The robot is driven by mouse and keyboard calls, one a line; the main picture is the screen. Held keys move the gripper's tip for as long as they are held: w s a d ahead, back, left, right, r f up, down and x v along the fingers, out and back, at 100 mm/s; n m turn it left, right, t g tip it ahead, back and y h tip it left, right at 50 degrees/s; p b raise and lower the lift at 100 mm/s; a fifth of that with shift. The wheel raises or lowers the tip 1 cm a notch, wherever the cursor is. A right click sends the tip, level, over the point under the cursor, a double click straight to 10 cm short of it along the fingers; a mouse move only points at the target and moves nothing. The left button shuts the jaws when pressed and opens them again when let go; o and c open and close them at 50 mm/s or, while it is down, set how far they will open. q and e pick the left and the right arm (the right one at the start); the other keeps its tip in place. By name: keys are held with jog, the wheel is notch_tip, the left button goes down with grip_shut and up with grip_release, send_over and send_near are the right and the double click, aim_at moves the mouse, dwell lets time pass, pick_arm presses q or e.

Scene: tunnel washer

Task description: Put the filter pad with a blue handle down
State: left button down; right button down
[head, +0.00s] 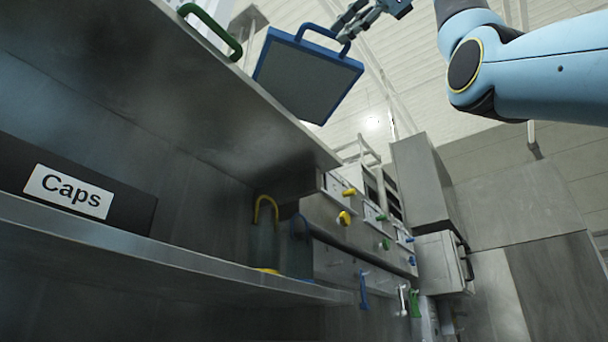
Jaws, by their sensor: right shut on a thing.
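The filter pad with a blue handle (305,80) is a grey square panel in a blue frame, tilted in the upper middle of the head view. My right gripper (346,28) is shut on its blue handle at the top edge of the picture and holds it up. The upper part of the gripper is cut off by the frame. The pad appears in the air beside the steel top shelf; I cannot tell whether it touches anything. My left gripper is not in view.
A green handle (212,31) shows on top of the upper steel shelf (150,80). The lower shelf (150,252) bears a dark box labelled Caps (68,190), with yellow (266,207) and blue (299,226) handles farther back. A steel panel with coloured knobs (345,217) stands beyond.

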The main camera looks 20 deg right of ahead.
aim_at(315, 62)
jog(key=w+a+f, duration=0.1)
jog(key=w, duration=0.1)
jog(key=w+a+f+p, duration=0.1)
jog(key=w+a+f, duration=0.2)
jog(key=w+a, duration=0.1)
jog(key=shift+f, duration=0.2)
notch_tip(315, 62, down, 4)
jog(key=shift+s+d+p, duration=0.1)
jog(key=shift+s+p, duration=0.05)
jog(key=shift+p, duration=0.35)
jog(key=shift+s, duration=0.1)
jog(key=shift+f+b, duration=0.3)
jog(key=shift+b, duration=0.1)
jog(key=c, duration=1.5)
grip_release()
jog(key=shift+o, duration=0.9)
jog(key=shift+r, duration=0.1)
